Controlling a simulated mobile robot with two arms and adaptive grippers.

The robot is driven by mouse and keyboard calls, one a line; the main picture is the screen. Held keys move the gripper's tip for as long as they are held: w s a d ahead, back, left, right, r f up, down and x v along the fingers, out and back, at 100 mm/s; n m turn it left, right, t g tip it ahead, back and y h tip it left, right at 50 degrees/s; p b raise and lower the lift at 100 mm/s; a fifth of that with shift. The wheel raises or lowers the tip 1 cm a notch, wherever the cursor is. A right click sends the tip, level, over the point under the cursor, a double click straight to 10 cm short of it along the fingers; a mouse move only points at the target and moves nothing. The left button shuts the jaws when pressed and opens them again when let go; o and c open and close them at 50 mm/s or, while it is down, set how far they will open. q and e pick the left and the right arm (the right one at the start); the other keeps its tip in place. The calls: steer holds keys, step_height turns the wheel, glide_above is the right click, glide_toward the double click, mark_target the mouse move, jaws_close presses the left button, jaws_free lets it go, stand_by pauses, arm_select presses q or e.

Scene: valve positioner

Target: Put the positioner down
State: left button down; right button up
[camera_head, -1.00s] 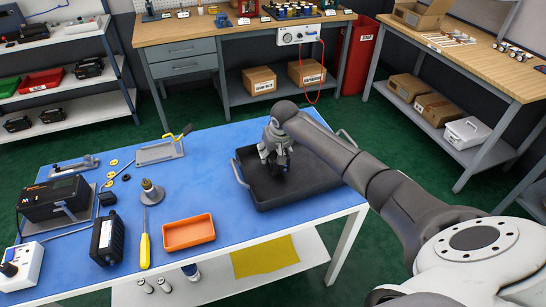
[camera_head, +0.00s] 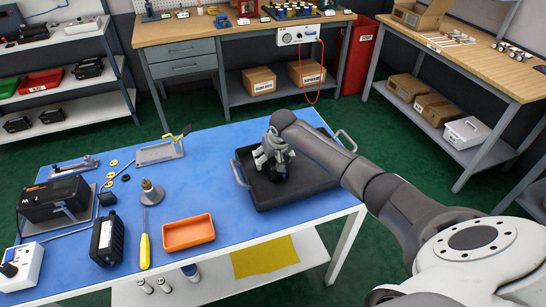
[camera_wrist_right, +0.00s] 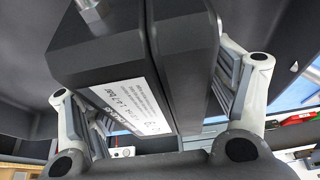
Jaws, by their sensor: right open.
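The positioner is a black block with a white printed label and a metal fitting, seen large between my right fingers in the right wrist view (camera_wrist_right: 180,65). In the head view only a dark part of it (camera_head: 280,173) shows beneath the gripper, inside the black tray (camera_head: 305,200). My right gripper (camera_head: 268,160) is over the tray, its fingers spread on either side of the positioner; they also show in the right wrist view (camera_wrist_right: 165,110). The gripper hides the positioner's underside, so its contact with the tray floor cannot be seen. My left gripper is not in view.
The tray stands on the blue table (camera_head: 215,150). The tray's right side is clear.

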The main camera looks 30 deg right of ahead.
steer(key=v, duration=1.2)
steer(key=shift+s+a+f, duration=0.1)
